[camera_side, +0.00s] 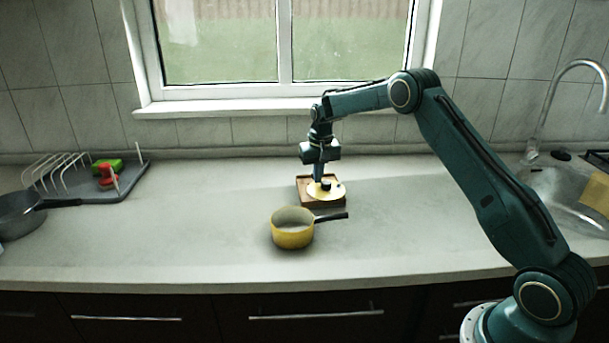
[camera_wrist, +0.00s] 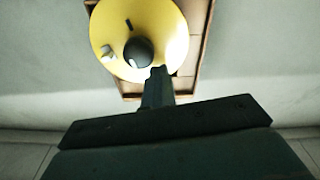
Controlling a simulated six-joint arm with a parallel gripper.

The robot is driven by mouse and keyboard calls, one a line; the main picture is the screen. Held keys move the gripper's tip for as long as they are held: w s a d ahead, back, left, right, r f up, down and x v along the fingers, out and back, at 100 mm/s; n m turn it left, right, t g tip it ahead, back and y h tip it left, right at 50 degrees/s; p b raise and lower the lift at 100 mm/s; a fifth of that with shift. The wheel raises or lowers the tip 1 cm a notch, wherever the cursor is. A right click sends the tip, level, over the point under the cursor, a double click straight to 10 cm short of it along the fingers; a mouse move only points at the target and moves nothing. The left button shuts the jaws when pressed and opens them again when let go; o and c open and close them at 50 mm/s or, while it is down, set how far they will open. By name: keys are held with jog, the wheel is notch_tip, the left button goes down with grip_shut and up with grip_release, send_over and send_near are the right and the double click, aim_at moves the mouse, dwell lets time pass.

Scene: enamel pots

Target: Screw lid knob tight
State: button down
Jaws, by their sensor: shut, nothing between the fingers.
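A round yellow lid (camera_side: 337,191) lies on a brown wooden tray (camera_side: 305,201) on the counter. A dark round knob (camera_side: 326,183) sits near the middle of the lid. In the wrist view the lid (camera_wrist: 112,48) shows its knob (camera_wrist: 138,52), with a small white mark on the knob. A small dark mark or slot and a small pale piece also show on the lid. My gripper (camera_side: 318,178) points down over the lid, close to the knob. In the wrist view my gripper's fingertips (camera_wrist: 160,70) are shut and empty, beside the knob. I cannot tell whether they touch it.
A yellow pot (camera_side: 292,230) with a black handle stands in front of the tray. A grey pan (camera_side: 20,215) and a dish rack (camera_side: 95,181) with red and green items are at the left. A sink (camera_side: 570,195) is at the right. The counter between rack and tray is clear.

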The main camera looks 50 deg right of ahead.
jog(key=m, duration=0.6)
jog(key=shift+g+h, duration=0.3)
jog(key=c, duration=2.2)
grip_release()
jog(key=shift+c, duration=2.4)
grip_release()
notch_tip(320, 180, up, 7)
jog(key=shift+r, duration=0.15)
